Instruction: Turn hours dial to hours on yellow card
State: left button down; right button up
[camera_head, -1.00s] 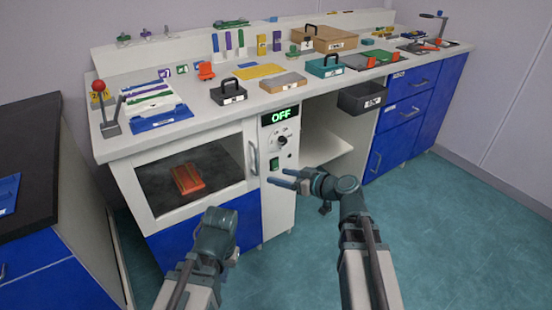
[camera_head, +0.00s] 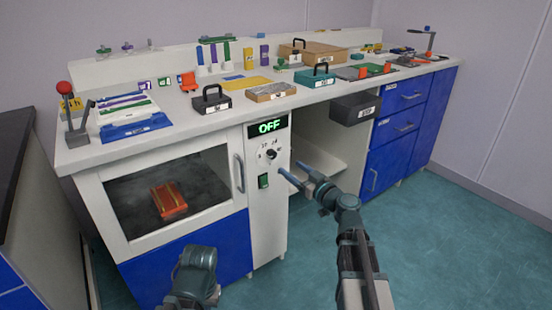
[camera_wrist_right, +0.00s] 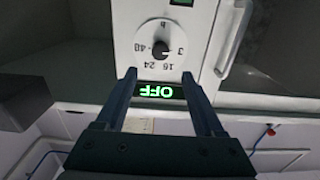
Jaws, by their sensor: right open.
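The hours dial (camera_head: 270,155) is a white disc with a small dark knob, on the white oven panel under a display reading OFF (camera_head: 268,127). My right gripper (camera_head: 291,168) is open and empty, just right of and below the dial in the head view. In the wrist view its fingers (camera_wrist_right: 158,74) straddle the display, with the dial beyond their tips. My left gripper's fingers are not visible.
A green switch (camera_head: 263,181) sits below the dial. The oven door handle (camera_head: 239,173) stands out left of the panel. A grey bin (camera_head: 355,108) hangs under the bench to the right. The floor in front is clear.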

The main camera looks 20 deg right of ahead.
aim_at(274, 155)
jog(key=x, duration=0.9)
jog(key=shift+w+a, duration=0.1)
jog(key=shift+w, duration=0.1)
grip_shut()
